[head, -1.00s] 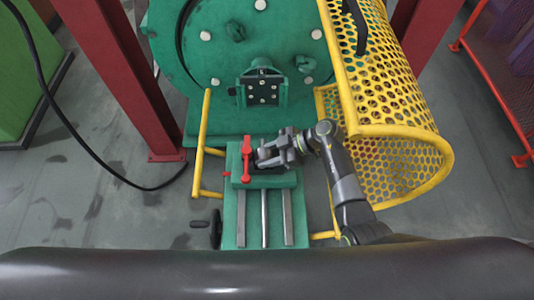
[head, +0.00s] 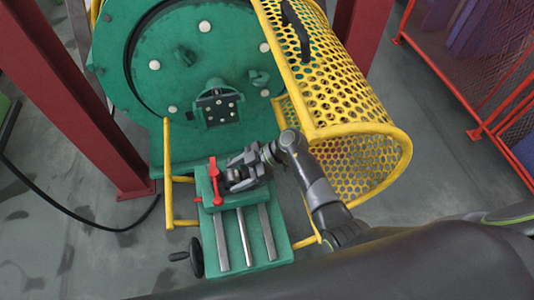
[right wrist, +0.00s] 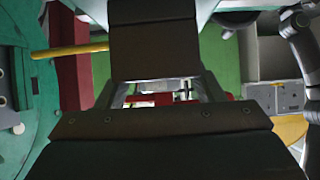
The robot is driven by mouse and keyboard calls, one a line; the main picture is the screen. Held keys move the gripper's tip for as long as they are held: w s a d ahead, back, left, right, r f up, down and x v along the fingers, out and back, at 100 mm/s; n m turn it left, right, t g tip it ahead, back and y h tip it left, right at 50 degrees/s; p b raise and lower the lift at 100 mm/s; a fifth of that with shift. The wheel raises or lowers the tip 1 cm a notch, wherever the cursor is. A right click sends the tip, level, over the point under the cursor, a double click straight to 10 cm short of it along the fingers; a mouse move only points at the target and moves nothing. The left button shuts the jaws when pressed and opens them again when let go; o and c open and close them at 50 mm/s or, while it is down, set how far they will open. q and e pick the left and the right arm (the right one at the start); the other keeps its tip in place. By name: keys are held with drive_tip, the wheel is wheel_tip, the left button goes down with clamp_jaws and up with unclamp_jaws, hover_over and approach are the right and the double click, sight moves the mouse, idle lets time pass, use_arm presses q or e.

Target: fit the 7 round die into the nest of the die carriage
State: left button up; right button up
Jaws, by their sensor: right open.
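The green die carriage (head: 213,205) stands at the lower middle of the head view, with a red clamp lever (head: 215,183) upright on its left side. My right gripper (head: 232,180) is at the top of the carriage, just right of the lever, and is open. Its dark fingers cover the nest, so I cannot make out the 7 round die there or tell whether it is seated. In the right wrist view the gripper's dark parts (right wrist: 155,95) fill the middle, with red and small metal parts in the gap. My left gripper is not in view.
The green round strander plate (head: 190,60) stands behind the carriage. A yellow mesh guard (head: 350,100) hangs open close to my right arm. A yellow rail (head: 168,170) is left of the carriage, with a black handwheel (head: 196,257) below it.

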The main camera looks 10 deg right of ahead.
drive_tip(key=v, duration=1.7)
drive_tip(key=shift+f, duration=0.1)
